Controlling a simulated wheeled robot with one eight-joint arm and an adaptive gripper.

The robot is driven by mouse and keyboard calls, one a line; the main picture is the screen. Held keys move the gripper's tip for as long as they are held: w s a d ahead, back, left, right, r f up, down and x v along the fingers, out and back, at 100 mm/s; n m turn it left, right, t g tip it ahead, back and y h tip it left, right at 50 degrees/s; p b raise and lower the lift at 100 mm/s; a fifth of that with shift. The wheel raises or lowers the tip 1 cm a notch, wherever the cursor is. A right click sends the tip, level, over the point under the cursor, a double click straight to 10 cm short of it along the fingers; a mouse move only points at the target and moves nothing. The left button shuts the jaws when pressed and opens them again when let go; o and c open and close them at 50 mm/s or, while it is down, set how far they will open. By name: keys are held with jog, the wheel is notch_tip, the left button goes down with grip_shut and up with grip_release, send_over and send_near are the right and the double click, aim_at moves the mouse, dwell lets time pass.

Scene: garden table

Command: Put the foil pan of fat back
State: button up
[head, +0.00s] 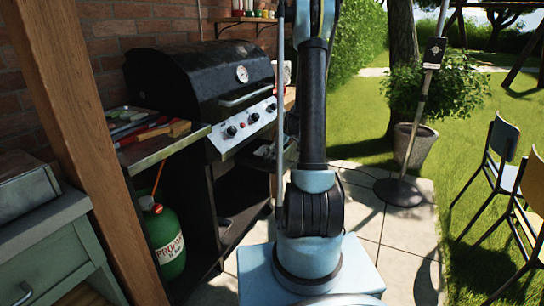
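I see no foil pan of fat that I can make out in the head view. The black barbecue grill (180,85) stands against the brick wall with its lid shut, a round gauge on the lid and knobs on the silver front panel (245,127). The space under the grill is dark, and its contents are unclear. My arm rises through the middle of the view and hides part of the grill's right end. My gripper is out of the picture.
Tools lie on the grill's left side shelf (145,150). A green propane bottle (165,240) stands below it. A wooden post (80,130) and green cabinet (50,265) are at left. A stand (405,192), potted bush (415,148) and chairs (500,150) are at right. Paving between is clear.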

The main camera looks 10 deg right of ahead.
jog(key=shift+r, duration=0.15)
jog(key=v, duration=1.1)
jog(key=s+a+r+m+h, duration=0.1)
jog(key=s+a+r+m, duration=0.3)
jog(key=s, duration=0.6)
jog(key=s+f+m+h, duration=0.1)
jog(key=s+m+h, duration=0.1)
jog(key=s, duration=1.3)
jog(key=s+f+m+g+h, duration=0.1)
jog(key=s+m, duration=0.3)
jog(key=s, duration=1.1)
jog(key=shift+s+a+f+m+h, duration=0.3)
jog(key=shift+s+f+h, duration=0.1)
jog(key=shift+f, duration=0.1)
